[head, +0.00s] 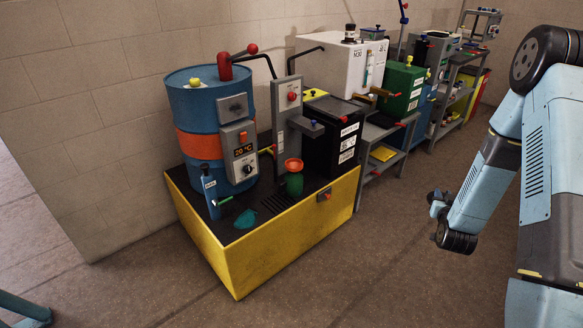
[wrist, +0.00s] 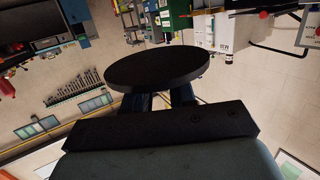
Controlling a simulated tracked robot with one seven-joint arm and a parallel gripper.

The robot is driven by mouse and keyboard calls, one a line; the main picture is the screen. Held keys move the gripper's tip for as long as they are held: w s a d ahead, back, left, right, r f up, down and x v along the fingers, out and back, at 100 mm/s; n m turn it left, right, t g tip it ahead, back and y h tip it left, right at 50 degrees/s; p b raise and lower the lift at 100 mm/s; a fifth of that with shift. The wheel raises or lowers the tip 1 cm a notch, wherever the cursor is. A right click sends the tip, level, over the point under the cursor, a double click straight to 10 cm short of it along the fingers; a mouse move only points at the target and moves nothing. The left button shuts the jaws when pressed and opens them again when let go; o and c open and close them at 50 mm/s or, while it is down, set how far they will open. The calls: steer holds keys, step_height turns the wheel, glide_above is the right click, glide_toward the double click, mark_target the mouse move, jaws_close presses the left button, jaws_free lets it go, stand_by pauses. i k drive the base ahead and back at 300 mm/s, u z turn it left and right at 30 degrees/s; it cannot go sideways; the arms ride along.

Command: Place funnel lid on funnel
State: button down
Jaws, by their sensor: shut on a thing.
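In the wrist view, my gripper (wrist: 163,99) is shut on a flat, round black disc, the funnel lid (wrist: 158,68). The disc covers the fingertips, so the exact contact is hidden. In the head view, an orange-red funnel (head: 293,164) stands upright in the neck of a green jug (head: 294,184) on the yellow-sided platform. Its mouth appears open at the top.
The platform (head: 285,238) also carries a blue drum (head: 193,120), a grey post (head: 288,112), a black box (head: 333,145), a blue bottle (head: 210,193) and a teal item (head: 245,219). Equipment and shelves line the wall behind. The floor (head: 390,240) between platform and arm is clear.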

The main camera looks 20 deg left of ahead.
mark_target(294, 163)
steer(key=z, duration=2.3)
steer(key=i, duration=0.1)
steer(key=u, duration=3.1)
